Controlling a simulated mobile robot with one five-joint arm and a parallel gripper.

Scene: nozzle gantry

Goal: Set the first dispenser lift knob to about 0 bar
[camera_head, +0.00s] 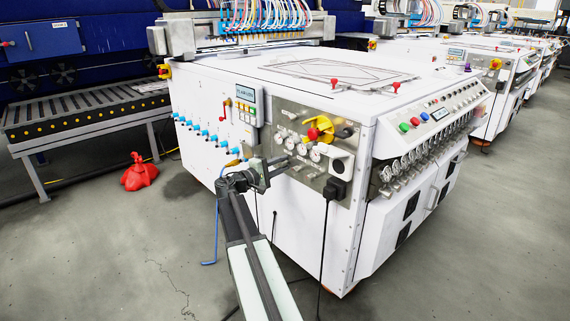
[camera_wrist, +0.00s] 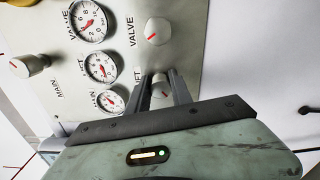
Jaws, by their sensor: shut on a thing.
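In the wrist view, a round pale knob (camera_wrist: 160,90) with a red mark sits between the two dark fingers of my gripper (camera_wrist: 160,80), which is shut on it. A partly covered label ending in "IFT" is beside this knob. The middle gauge (camera_wrist: 101,66) has a red needle, and its label is partly hidden; I cannot read its value surely. In the head view, my gripper (camera_head: 282,165) is at the lower left of the metal control panel (camera_head: 300,118); the held knob cannot be made out there.
Another knob (camera_wrist: 158,31), by a VALVE label, is close above the held one. A third knob (camera_wrist: 30,65) is at left. A yellow and red switch (camera_head: 318,130) and a black plug (camera_head: 335,188) are on the panel. Open floor lies left of the white machine (camera_head: 290,225).

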